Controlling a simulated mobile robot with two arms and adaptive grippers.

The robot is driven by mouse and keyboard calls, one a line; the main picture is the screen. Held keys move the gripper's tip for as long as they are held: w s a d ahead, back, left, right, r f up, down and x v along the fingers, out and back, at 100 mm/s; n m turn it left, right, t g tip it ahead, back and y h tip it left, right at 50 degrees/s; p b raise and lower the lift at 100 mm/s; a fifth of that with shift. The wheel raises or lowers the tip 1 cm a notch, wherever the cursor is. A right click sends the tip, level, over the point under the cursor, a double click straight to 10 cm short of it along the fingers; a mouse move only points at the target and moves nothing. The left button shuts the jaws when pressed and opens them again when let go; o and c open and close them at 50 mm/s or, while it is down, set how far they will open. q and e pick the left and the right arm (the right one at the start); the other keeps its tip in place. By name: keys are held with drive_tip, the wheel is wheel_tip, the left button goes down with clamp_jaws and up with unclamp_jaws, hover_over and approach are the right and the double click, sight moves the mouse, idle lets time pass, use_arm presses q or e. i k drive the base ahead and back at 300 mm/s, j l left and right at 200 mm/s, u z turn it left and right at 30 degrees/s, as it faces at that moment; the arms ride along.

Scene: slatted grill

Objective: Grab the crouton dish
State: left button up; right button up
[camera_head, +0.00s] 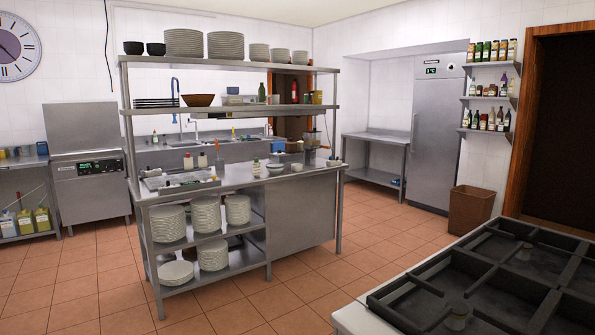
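I cannot pick out the crouton dish for certain in the head view. Small bowls and containers stand on the steel worktop (235,180) of the centre island, among them a small white bowl (276,169) near its right half. They are too small to show what they hold. A brown bowl (198,100) sits on the shelf above. Neither of my grippers is in view.
A black-grated stove (480,280) fills the lower right foreground. Stacked white plates (206,216) stand under the island's worktop. A brown bin (470,210) stands by the fridge (434,140). Tiled floor (385,228) is open between island and stove.

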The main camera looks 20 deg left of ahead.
sight(297, 167)
drive_tip(key=i+j+u, duration=1.05)
drive_tip(key=u, duration=0.15)
drive_tip(key=i+u, duration=0.45)
drive_tip(key=i+z, duration=0.3)
drive_tip(key=i, duration=0.25)
drive_tip(key=i+z, duration=0.3)
drive_tip(key=i, duration=0.2)
drive_tip(key=i+j+z, duration=0.3)
drive_tip(key=i, duration=0.2)
